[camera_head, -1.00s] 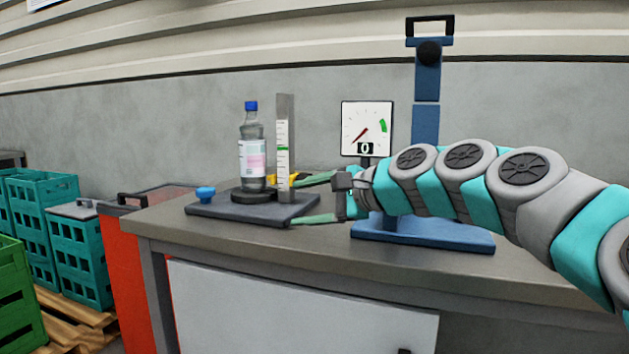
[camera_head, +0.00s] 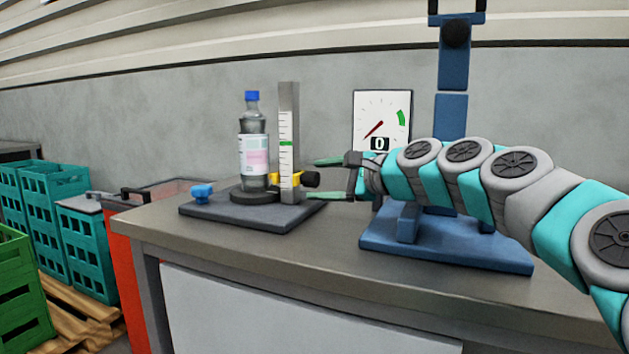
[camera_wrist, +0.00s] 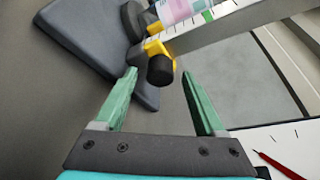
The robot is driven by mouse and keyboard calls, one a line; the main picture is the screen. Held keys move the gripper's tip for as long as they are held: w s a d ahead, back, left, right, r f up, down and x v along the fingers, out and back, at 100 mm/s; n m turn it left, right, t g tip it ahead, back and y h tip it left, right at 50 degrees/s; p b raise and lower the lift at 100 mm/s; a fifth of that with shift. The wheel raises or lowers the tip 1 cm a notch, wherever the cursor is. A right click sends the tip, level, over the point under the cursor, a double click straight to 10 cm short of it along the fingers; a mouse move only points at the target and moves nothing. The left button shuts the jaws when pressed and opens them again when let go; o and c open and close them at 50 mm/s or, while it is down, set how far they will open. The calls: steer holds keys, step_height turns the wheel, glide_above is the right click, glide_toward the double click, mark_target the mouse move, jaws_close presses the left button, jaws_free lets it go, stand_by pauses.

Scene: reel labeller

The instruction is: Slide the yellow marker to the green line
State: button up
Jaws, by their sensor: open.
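The yellow marker (camera_head: 287,179) sits low on an upright scale post (camera_head: 289,125), with a black knob (camera_head: 311,179) sticking out to the right. The green line (camera_head: 286,143) is on the scale, above the marker. My gripper (camera_head: 322,179) is open and empty, just right of the knob. In the wrist view the green fingers (camera_wrist: 160,92) spread apart, with the black knob (camera_wrist: 161,70) ahead of their tips, nearer the left finger. The yellow marker (camera_wrist: 154,46) shows behind the knob. I cannot tell whether a finger touches the knob.
A dial gauge (camera_head: 381,120) and a blue stand (camera_head: 445,245) are right. Crates (camera_head: 55,205) stand far left.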

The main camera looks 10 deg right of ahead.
steer(key=shift+x, duration=1.25)
steer(key=shift+a+f, duration=0.1)
steer(key=shift+f, duration=0.1)
jaws_close()
steer(key=shift+s, duration=0.15)
